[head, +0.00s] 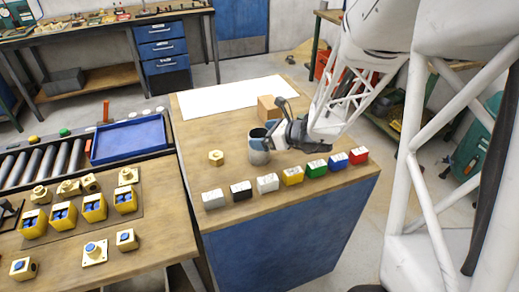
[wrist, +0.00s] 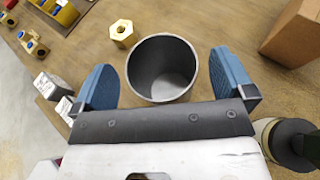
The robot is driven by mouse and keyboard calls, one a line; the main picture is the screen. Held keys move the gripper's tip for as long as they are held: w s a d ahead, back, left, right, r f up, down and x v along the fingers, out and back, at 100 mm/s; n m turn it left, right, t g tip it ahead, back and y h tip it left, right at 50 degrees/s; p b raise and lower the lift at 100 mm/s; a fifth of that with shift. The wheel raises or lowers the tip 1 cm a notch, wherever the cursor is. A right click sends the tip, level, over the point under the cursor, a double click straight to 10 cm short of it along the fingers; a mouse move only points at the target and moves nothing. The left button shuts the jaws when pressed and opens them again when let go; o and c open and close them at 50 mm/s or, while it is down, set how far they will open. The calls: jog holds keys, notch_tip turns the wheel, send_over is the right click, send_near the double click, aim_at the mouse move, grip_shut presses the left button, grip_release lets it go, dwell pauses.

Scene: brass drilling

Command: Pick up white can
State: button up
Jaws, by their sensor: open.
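The white can (head: 258,152) stands upright on the wooden top of the blue cabinet and looks pale grey-white. In the wrist view the can (wrist: 161,93) has an open top and shows an empty grey inside. My gripper (wrist: 165,78) is open, with one blue finger on the left and one on the right of the can. Gaps show between both fingers and the rim, and nothing is held. In the head view my gripper (head: 262,138) is low at the can and hides part of it.
A brass hex nut (head: 216,158) lies left of the can. A cardboard box (head: 268,107) stands behind it. A row of several coloured blocks (head: 291,176) lines the front edge. A partly visible pale and dark object (wrist: 288,140) is close right of my gripper. A white sheet (head: 232,96) lies flat at the back.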

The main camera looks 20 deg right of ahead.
jog(key=shift+x, duration=0.9)
jog(key=c, duration=1.2)
jog(key=shift+r, duration=0.1)
jog(key=shift+c, duration=0.2)
notch_tip(320, 180, up, 10)
dwell(1.0)
